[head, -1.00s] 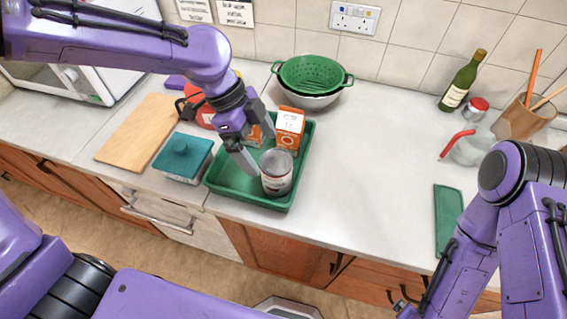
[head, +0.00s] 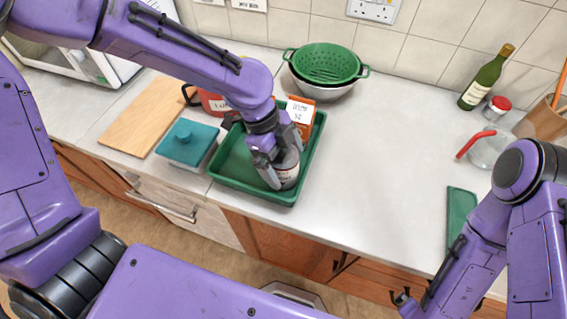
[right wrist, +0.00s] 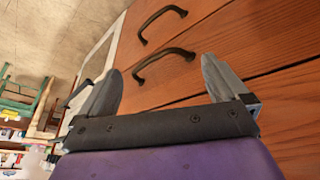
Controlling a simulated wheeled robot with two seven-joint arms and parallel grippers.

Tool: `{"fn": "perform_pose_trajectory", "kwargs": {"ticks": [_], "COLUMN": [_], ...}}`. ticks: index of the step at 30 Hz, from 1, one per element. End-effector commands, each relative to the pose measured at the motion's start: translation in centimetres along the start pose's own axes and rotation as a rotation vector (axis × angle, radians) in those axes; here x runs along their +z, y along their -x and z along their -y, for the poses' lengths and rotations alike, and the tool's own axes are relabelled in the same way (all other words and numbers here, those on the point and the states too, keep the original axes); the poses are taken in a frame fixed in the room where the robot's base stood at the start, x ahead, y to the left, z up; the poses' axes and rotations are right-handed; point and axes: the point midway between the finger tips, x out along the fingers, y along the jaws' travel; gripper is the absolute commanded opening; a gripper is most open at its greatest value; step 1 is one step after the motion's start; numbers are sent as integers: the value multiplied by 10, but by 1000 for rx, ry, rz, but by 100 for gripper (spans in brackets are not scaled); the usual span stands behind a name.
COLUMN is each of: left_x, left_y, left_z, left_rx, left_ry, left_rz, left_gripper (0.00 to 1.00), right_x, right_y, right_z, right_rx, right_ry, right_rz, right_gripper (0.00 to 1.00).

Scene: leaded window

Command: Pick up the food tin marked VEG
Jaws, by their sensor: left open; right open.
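The food tin (head: 287,172) stands upright in the front right part of the green tray (head: 232,180). Its side is a pale label, mostly hidden by my gripper, so the marking cannot be read. My left gripper (head: 277,176) is open and reaches down at the tin, with its fingers around or just beside it; I cannot tell whether they touch it. My right gripper (right wrist: 165,85) is open and empty in the right wrist view, in front of the wooden cupboard fronts.
An orange and white carton (head: 301,112) stands behind the tin in the tray. A teal-lidded box (head: 188,143) and a wooden board (head: 146,115) lie left. A green colander (head: 326,63) sits behind. The counter right of the tray is clear.

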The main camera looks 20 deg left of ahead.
Motion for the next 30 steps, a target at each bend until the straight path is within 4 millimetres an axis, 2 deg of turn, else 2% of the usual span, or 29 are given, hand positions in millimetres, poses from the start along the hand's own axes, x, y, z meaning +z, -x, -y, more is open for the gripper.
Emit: {"fn": "perform_pose_trajectory", "kwargs": {"ticks": [3,4,9,10,17,22,26,30], "left_x": [0,0,0,0,0,-5,-13,-17], "left_y": [0,0,0,0,1,12,35,69], "left_z": [0,0,0,0,1,2,-1,-27], "left_rx": [0,0,0,0,-2,-6,-9,-10], "left_ry": [0,0,1,1,1,0,-1,-2], "left_rz": [0,0,0,0,-1,-2,-4,-4], "left_gripper": [100,94,38,31,31,31,31,31], "right_x": [0,0,0,0,0,2,4,4], "right_y": [0,0,0,0,0,-4,-8,-9], "right_z": [0,0,0,0,0,0,1,1], "right_rx": [0,0,0,0,0,0,0,0], "right_ry": [0,0,0,0,0,0,0,0], "right_rz": [0,0,0,0,0,0,0,0], "right_gripper": [100,100,100,100,100,100,100,100]}}
